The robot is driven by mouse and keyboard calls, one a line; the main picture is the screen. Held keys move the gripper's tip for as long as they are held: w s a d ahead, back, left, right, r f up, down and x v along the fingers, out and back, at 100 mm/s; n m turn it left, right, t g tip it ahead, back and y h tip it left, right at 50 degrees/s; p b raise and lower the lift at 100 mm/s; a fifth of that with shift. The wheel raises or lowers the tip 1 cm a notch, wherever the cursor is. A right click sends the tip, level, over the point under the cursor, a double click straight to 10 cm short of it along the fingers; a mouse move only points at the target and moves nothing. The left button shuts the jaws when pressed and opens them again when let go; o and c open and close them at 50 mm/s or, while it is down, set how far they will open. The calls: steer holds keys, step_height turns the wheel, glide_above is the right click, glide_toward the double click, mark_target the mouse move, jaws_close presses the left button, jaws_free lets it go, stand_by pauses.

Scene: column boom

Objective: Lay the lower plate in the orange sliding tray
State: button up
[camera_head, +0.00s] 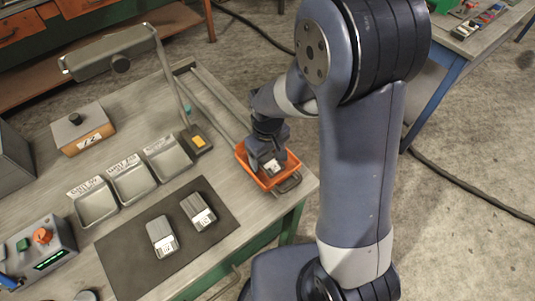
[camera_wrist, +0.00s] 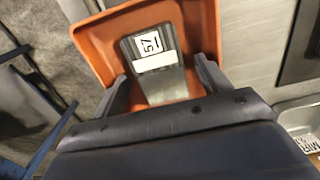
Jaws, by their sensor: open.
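The orange sliding tray (camera_head: 245,162) is at the table's right end in the head view, and its orange floor and rim (camera_wrist: 98,38) fill the upper middle of the wrist view. A grey metal plate (camera_wrist: 165,88) with a white number label lies in the tray. My gripper (camera_head: 267,163) reaches down into the tray. In the wrist view my gripper (camera_wrist: 163,78) is open, with one finger on each side of the plate. The left finger is close to the plate's edge; a gap shows at the right finger. The plate's near end is hidden by the gripper body.
Two similar labelled plates, a left one (camera_head: 162,237) and a right one (camera_head: 198,211), lie on a dark mat (camera_head: 125,262). Three labelled grey trays (camera_head: 132,180) stand behind the mat. A lamp (camera_head: 110,55) on a post (camera_head: 172,80) stands left of the orange tray.

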mark_target(267, 159)
steer(key=shift+r, duration=0.1)
step_height(267, 159, up, 12)
stand_by(0.5)
steer(key=shift+c, duration=0.2)
